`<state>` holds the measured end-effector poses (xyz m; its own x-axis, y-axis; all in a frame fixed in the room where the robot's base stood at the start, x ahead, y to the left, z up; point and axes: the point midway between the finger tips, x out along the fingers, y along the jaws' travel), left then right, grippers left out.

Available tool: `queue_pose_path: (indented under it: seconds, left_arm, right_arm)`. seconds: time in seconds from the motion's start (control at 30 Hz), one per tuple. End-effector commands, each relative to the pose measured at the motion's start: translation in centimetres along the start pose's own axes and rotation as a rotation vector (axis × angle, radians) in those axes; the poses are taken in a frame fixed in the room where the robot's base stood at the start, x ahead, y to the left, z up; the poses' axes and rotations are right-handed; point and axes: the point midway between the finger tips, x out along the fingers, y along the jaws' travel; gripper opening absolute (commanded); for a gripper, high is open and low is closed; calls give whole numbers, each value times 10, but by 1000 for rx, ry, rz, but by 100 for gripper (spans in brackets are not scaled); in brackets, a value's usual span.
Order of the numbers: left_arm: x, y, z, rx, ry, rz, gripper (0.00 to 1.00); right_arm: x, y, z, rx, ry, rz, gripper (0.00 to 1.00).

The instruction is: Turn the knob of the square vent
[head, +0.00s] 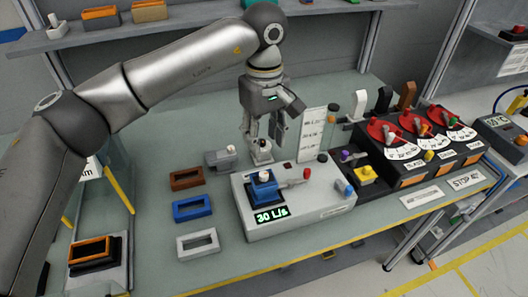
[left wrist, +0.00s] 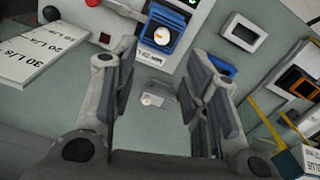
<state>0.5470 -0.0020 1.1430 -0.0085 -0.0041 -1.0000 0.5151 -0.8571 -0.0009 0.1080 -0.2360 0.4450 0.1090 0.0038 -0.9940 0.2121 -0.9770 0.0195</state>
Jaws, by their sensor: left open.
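A small grey square piece with a pale knob (left wrist: 153,100) lies between my open fingers in the left wrist view, a little beyond the tips. It appears to be the pale knob (head: 263,152) just below my left gripper (head: 265,138) in the head view, at the back edge of the white module. My left gripper points down, open and empty. It also shows in the left wrist view (left wrist: 160,120). A blue square vent with a white knob (head: 263,187) sits on the module, above a display reading 30 L/s. I cannot tell which piece is the named vent. My right gripper is not in view.
The white module (head: 320,202) also carries a red lever and a blue knob. A grey box (head: 220,160) and brown, blue (head: 193,208) and white frames lie left of it. A label card (head: 312,133) stands behind. Red dials (head: 415,125) are at the right.

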Motion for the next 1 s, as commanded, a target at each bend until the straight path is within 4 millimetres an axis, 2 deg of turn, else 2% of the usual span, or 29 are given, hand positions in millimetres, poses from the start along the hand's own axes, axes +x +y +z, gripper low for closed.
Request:
queue_pose_path:
  seconds: [0.1, 0.17, 0.4, 0.5, 0.63, 0.73, 0.87, 1.0]
  left_arm:
    - [3, -1, -1, 1, 4, -6, 42]
    - [8, -1, -1, 0, 2, -7, 42]
    - [50, -2, 0, 0, -1, -8, 42]
    - [68, -2, 0, -1, 0, -7, 42]
    - [89, -1, -1, -2, 0, -5, 42]
    - [99, -2, -1, -2, 1, -6, 42]
    - [106, -1, -1, -1, 3, -3, 42]
    - [108, -1, -1, -1, 3, -3, 42]
  right_arm:
    - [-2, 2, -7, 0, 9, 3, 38]
    - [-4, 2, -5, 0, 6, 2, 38]
    - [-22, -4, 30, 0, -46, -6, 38]
    - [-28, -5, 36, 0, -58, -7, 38]
    - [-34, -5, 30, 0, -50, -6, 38]
    - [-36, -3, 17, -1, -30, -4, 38]
    - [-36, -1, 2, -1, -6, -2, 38]
    - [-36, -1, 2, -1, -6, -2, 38]
